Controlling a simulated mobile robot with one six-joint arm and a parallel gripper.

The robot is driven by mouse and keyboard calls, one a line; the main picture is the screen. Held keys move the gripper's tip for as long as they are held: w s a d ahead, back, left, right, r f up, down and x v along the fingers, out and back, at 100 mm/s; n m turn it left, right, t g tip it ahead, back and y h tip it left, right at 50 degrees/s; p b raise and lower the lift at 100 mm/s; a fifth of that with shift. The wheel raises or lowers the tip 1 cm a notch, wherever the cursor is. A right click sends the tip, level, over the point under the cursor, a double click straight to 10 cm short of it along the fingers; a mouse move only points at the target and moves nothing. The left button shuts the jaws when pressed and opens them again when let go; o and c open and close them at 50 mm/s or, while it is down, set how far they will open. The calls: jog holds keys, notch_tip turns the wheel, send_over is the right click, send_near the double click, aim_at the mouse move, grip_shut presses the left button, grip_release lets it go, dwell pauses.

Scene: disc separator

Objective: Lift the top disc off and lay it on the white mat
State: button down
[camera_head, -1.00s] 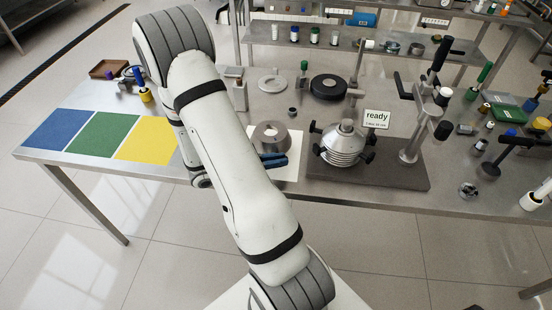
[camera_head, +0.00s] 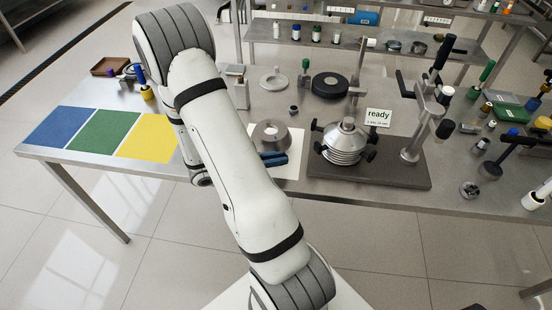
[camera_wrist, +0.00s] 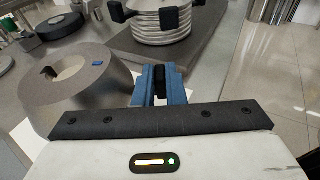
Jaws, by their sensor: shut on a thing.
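A grey metal conical disc (camera_head: 270,134) with a central hole is over the white mat (camera_head: 295,143); I cannot tell if it touches the mat. The disc fills the left of the wrist view (camera_wrist: 95,98). My gripper (camera_head: 273,158), with blue fingers, is at its near edge. In the wrist view the blue fingers (camera_wrist: 159,84) are shut on a small black piece beside the disc, which appears to be its tab.
The stack sits on a dark base (camera_head: 400,178) with a metal post and black handles (camera_head: 417,140). A "ready" sign (camera_head: 378,117) stands behind. A black ring (camera_head: 330,85) and a pale ring (camera_head: 273,79) lie farther back. Blue, green and yellow mats (camera_head: 146,137) lie left.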

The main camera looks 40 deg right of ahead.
aim_at(277, 174)
jog(key=shift+f+b, duration=1.2)
jog(key=shift+f, duration=0.3)
jog(key=shift+f+b, duration=0.3)
jog(key=c, duration=1.4)
grip_release()
jog(key=b+v, duration=0.1)
jog(key=v, duration=0.6)
jog(key=shift+a, duration=0.4)
